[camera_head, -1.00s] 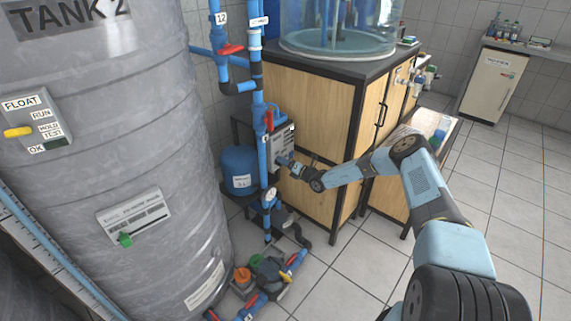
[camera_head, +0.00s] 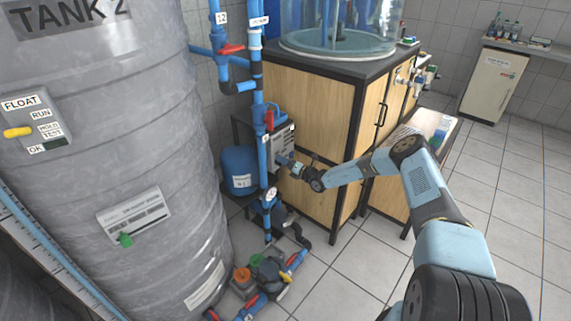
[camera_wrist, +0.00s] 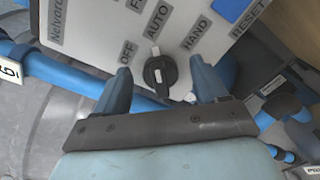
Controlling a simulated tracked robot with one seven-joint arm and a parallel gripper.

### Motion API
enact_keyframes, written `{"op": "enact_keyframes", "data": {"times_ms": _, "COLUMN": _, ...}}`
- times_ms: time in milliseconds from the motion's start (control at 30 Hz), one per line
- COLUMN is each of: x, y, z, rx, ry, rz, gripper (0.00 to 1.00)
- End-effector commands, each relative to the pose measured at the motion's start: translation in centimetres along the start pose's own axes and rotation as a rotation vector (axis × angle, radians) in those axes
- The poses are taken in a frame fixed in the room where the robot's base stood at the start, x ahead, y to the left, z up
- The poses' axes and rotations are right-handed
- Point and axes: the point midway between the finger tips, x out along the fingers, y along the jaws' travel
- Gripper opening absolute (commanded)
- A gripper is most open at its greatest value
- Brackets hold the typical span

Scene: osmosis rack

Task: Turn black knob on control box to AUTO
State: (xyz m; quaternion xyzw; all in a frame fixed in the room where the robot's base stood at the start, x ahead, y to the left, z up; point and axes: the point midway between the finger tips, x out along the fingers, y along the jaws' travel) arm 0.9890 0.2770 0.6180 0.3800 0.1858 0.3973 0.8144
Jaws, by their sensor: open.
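The control box (camera_head: 280,150) is a grey box behind the blue pipes in the head view. Its white panel (camera_wrist: 95,35) fills the top of the wrist view, with the labels OFF, AUTO, HAND and RESET. The black knob (camera_wrist: 160,76) is round with a white pointer mark. The mark points up in the wrist view, toward the AUTO label (camera_wrist: 157,21). My gripper (camera_wrist: 161,72) is open, with one blue finger on each side of the knob and visible gaps between. In the head view my gripper (camera_head: 289,163) is close to the box's front; the knob is hidden there.
Blue vertical pipes (camera_head: 258,110) with red valve handles stand left of the box. A blue pressure tank (camera_head: 238,165) is below left. The wooden cabinet (camera_head: 312,135) is close on the right. A large grey tank (camera_head: 110,130) fills the left. Tiled floor is free at right.

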Motion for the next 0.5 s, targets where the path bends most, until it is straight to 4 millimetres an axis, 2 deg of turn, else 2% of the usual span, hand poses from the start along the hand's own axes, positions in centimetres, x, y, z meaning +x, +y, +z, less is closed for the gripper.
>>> {"op": "enact_keyframes", "data": {"times_ms": 167, "x": -1.2, "y": -0.1, "z": 0.1, "rx": 0.001, "ry": -0.001, "rz": -0.002, "gripper": 0.72}}
{"op": "enact_keyframes", "data": {"times_ms": 500, "x": -7.6, "y": -0.1, "z": 0.0, "rx": 0.002, "ry": 0.0, "rz": -0.002, "gripper": 0.72}}
